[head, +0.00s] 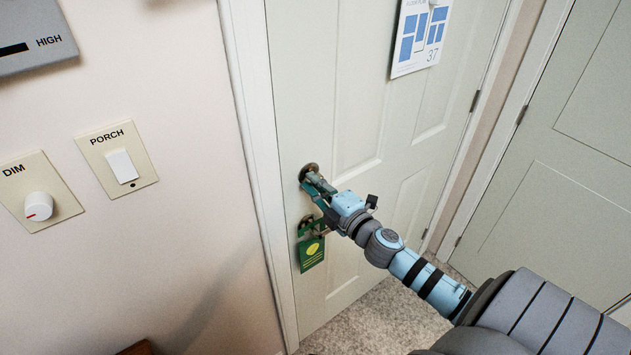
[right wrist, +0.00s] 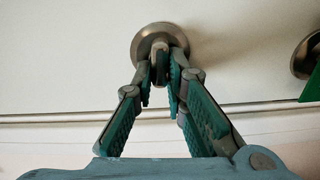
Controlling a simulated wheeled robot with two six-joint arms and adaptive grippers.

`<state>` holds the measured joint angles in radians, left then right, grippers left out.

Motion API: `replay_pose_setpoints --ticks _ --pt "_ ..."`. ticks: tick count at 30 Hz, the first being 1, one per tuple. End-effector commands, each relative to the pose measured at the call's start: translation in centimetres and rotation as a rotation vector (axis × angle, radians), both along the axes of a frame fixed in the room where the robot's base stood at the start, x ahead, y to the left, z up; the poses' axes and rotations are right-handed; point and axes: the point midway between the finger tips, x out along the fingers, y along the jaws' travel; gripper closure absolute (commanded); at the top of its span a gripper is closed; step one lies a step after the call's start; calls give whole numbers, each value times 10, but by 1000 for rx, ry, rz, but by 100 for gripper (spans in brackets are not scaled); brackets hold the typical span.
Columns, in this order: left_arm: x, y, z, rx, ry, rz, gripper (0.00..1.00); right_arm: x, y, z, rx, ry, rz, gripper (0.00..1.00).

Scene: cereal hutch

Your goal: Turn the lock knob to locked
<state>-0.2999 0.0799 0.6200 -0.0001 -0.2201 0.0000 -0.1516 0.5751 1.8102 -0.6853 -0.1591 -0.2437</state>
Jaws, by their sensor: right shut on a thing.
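The lock knob (head: 308,169) is a round metal fitting near the left edge of the pale door (head: 340,100), with a small turn piece at its centre. My right gripper (head: 314,184) reaches it from the lower right. In the right wrist view the lock knob (right wrist: 148,38) is at the top middle, and the fingers of my right gripper (right wrist: 163,72) are closed on either side of its turn piece. The fingers partly hide the turn piece, and I cannot tell its lock state. My left gripper is not in view.
Below the lock, a green tag (head: 312,254) hangs on the door handle (head: 306,226), close under my gripper. A porch switch (head: 122,166) and a dimmer (head: 39,206) are on the left wall. A paper sheet (head: 419,50) hangs higher on the door.

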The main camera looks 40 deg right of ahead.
Motion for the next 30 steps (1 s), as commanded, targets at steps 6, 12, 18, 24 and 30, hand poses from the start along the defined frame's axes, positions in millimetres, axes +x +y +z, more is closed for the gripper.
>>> replay_pose_setpoints --ticks 6,12,18,24,30 --pt "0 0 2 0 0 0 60 0 0 -1 -70 2 0 100" --pt "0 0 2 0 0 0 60 0 0 -1 -93 2 0 100" --pt "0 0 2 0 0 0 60 0 0 -1 -95 2 0 100" --pt "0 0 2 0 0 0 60 0 0 -1 -94 2 0 76" --pt "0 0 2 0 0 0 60 0 0 -1 -93 2 0 68"
